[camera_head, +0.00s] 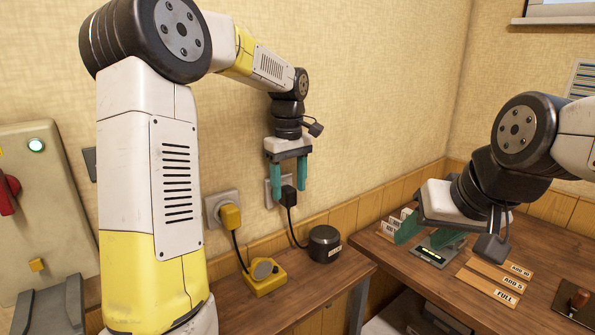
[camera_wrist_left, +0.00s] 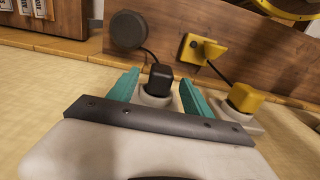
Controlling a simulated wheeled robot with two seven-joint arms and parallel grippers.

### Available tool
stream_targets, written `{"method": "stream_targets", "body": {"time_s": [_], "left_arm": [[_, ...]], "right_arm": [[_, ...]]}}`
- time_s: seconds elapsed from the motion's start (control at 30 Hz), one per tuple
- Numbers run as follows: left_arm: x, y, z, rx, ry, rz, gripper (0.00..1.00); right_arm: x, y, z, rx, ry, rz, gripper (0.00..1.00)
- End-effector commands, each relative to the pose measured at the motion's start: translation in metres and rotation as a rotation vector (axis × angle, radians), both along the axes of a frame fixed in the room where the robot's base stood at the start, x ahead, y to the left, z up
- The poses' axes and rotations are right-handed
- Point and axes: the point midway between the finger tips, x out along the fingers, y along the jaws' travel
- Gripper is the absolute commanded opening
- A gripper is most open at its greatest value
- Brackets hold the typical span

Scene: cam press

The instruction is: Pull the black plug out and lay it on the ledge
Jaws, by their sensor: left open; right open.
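The black plug (camera_head: 289,196) sits in a white wall socket (camera_head: 269,190), with its cord running down to a round black device (camera_head: 325,243) on the wooden ledge (camera_head: 305,290). My left gripper (camera_head: 289,181) is open at the wall, its teal fingers on either side of the black plug. The left wrist view shows the plug (camera_wrist_left: 160,78) between the spread fingers, with a gap on each side. My right gripper (camera_head: 430,236) is open and empty over the table at the right.
A yellow plug (camera_head: 231,216) sits in another socket (camera_head: 213,203) just left, its cord leading to a yellow device (camera_head: 264,277) on the ledge. The table (camera_head: 400,270) holds labelled plates (camera_head: 497,285). A grey panel (camera_head: 35,210) with a red handle is at far left.

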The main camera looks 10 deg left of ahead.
Motion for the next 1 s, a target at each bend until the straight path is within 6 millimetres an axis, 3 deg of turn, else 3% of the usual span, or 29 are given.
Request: {"method": "stream_targets", "body": {"time_s": [0.2,0.53,0.57,0.83,0.9,0.93,1.0], "left_arm": [[0.0,0.0,-0.024,-0.001,0.002,0.001,0.58],[0.0,0.0,-0.028,0.0,0.0,0.001,0.58],[0.0,0.0,-0.028,0.0,0.0,0.0,0.56],[0.0,0.0,-0.027,0.0,0.0,0.0,0.03],[0.0,0.0,-0.027,0.0,0.0,0.0,0.0],[0.0,0.0,-0.027,0.0,0.0,0.0,0.27],[0.0,0.0,-0.027,0.0,0.0,0.0,0.13]], "right_arm": [[0.0,0.0,0.0,0.0,0.0,0.0,0.49],[0.0,0.0,0.0,0.0,0.0,0.0,0.49],[0.0,0.0,0.0,0.0,0.0,0.0,0.49],[0.0,0.0,0.0,0.0,0.0,0.0,0.49],[0.0,0.0,0.0,0.0,0.0,0.0,0.49],[0.0,0.0,0.0,0.0,0.0,0.0,0.49],[0.0,0.0,0.0,0.0,0.0,0.0,0.49]]}}
